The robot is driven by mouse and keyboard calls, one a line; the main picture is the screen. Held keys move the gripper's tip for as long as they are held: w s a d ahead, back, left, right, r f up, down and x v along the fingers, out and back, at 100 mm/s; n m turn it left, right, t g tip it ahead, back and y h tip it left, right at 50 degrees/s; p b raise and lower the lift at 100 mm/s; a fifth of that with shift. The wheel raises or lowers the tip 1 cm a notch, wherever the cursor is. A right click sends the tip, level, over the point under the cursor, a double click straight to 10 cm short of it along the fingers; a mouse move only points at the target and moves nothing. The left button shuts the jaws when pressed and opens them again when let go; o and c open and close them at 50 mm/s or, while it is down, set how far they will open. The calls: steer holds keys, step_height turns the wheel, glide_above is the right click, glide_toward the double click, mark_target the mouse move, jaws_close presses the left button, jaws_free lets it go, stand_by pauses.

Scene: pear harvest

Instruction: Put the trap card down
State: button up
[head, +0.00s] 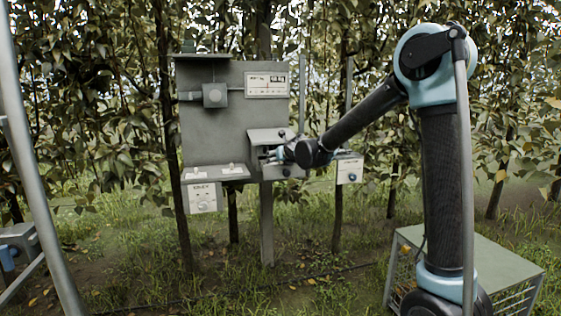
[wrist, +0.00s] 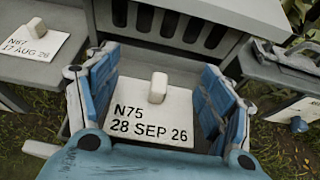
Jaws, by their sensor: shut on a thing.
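The trap card (wrist: 150,122) is a white plate with a small upright tab, printed N75, 28 SEP 26. In the wrist view it lies between the two blue fingers of my gripper (wrist: 157,75), which is shut on it. The card appears flat, in front of a grey slotted housing (wrist: 190,28). Whether it touches a surface beneath cannot be told. In the head view my gripper (head: 281,154) is at the grey box (head: 266,135) on the lower right of the board. The card is too small to make out there.
A second card (wrist: 35,42), N67, 17 AUG 26, lies on a ledge at left. A crate (head: 480,262) stands on the grass at right.

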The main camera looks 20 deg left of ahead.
steer(key=shift+s+f, duration=0.1)
steer(key=shift+f, duration=0.45)
steer(key=o, duration=0.7)
steer(key=shift+f, duration=0.1)
steer(key=shift+r, duration=0.25)
steer(key=v, duration=1.2)
steer(key=shift+r, duration=0.4)
